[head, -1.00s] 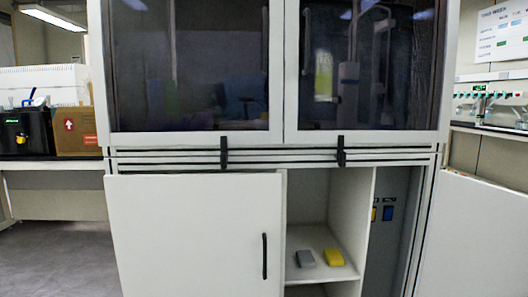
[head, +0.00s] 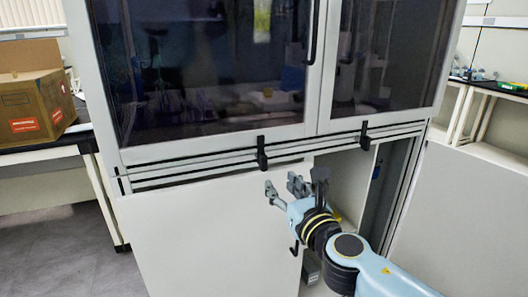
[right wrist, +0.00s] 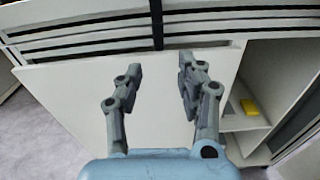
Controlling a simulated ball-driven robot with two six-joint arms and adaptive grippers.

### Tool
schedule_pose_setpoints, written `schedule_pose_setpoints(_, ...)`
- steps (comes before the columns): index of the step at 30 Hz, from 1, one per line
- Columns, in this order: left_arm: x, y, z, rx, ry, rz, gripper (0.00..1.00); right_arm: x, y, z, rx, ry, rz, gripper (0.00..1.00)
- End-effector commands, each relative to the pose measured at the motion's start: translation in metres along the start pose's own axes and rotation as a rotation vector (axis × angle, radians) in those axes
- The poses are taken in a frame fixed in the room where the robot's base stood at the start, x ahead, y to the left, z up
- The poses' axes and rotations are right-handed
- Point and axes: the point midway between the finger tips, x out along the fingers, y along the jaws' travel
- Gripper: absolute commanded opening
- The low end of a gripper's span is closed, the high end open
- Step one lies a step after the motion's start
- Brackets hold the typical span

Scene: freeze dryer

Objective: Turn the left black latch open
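The left black latch (head: 261,153) is a small upright bar on the rail strip below the dark upper doors of the white cabinet. It also shows in the right wrist view as a dark vertical bar (right wrist: 157,25) at the top middle. The right black latch (head: 364,136) stands farther right on the same strip. My right gripper (head: 283,187) is open and empty, below and slightly right of the left latch, apart from it. In the right wrist view its two fingers (right wrist: 160,72) are spread, with the latch beyond and between them. My left gripper is out of view.
A white lower door (head: 200,235) with a black handle lies left of an open compartment. A yellow block (right wrist: 250,107) sits on its shelf. A white panel (head: 480,210) stands at the right. A cardboard box (head: 30,115) is on the left bench.

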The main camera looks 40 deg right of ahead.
Motion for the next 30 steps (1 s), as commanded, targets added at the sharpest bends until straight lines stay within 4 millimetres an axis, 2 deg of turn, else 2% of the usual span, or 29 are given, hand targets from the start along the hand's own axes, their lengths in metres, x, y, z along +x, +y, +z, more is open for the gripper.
schedule_pose_setpoints(1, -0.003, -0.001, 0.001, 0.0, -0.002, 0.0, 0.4, 0.002, 0.001, 0.011, -0.031, -0.018, 0.003, 0.38)
schedule_pose_setpoints(3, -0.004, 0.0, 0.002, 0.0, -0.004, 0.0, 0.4, 0.008, 0.002, 0.017, -0.053, -0.032, 0.004, 0.38)
schedule_pose_setpoints(5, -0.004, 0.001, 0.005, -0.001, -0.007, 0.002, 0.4, 0.015, 0.003, 0.018, -0.058, -0.034, 0.004, 0.38)
schedule_pose_setpoints(12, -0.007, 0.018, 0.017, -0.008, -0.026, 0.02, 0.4, 0.063, 0.003, 0.018, -0.054, -0.033, 0.003, 0.38)
schedule_pose_setpoints(18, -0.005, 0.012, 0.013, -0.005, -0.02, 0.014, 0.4, 0.095, 0.003, 0.017, -0.052, -0.031, 0.003, 0.38)
schedule_pose_setpoints(23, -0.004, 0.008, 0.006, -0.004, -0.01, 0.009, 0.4, 0.107, 0.003, 0.018, -0.052, -0.03, 0.003, 0.38)
schedule_pose_setpoints(30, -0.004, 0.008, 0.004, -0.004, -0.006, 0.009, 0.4, 0.109, 0.003, 0.018, -0.051, -0.029, 0.004, 0.38)
